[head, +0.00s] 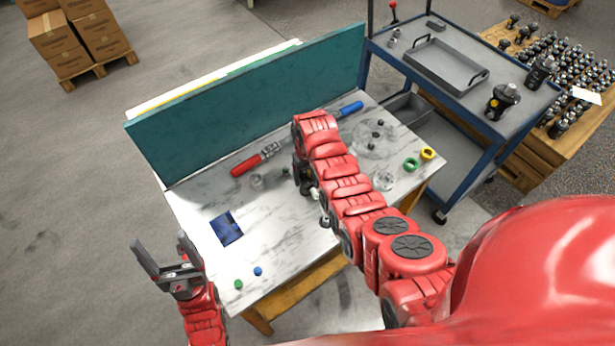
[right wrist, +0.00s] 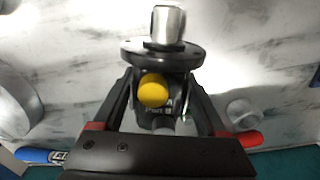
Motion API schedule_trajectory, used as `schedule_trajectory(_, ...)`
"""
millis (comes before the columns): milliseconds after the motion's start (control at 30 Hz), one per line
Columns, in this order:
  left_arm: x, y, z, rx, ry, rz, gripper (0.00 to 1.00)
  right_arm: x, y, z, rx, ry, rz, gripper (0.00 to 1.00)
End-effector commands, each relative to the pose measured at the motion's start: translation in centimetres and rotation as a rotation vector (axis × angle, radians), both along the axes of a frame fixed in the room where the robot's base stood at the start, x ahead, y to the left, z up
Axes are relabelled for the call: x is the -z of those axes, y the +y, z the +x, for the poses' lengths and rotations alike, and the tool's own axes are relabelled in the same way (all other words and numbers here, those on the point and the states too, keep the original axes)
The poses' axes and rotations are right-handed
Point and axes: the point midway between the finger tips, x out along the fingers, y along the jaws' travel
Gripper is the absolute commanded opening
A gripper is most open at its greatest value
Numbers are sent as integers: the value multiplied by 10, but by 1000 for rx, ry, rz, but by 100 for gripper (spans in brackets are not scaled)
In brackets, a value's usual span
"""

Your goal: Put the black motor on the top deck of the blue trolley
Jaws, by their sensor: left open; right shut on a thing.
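The black motor (right wrist: 150,112), with a round flange, a silver shaft and a yellow cap, sits between the fingers of my right gripper (right wrist: 163,95) in the right wrist view. That gripper is shut on it over the marble-topped table. In the head view my right arm mostly hides the motor and the right gripper (head: 304,178). The blue trolley (head: 505,73) stands beyond the table at the upper right; its top deck is grey. My left gripper (head: 163,250) is open and empty off the table's left edge.
The trolley's deck holds a grey tray (head: 440,72) and two other black motors (head: 502,101) (head: 540,71). The table (head: 200,205) carries a red-handled tool (head: 256,159), a blue-handled tool (head: 347,110), rings and clear parts. A teal panel (head: 250,100) lines its back.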

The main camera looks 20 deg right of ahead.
Motion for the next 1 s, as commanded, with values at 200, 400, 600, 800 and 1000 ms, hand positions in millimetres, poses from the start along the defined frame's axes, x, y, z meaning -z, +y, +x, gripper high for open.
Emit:
schedule_trajectory(200, 0, 0, 0, 0, 0, 0, 78, 0, 0, 0, 0, 0, 0, 1)
schedule_trajectory(400, 0, 0, 0, 0, 0, 0, 78, -1, 0, 0, 0, -1, 0, 0)
schedule_trajectory(600, 0, 0, 0, 0, 0, 0, 78, -1, 0, 1, 0, -2, 0, 0)
schedule_trajectory(800, 3, 0, 0, 0, 0, 0, 78, -4, 0, 2, 0, -5, 0, 0)
schedule_trajectory(1000, 11, 0, 0, 0, 0, 0, 78, -13, 0, 2, 0, -4, 0, 0)
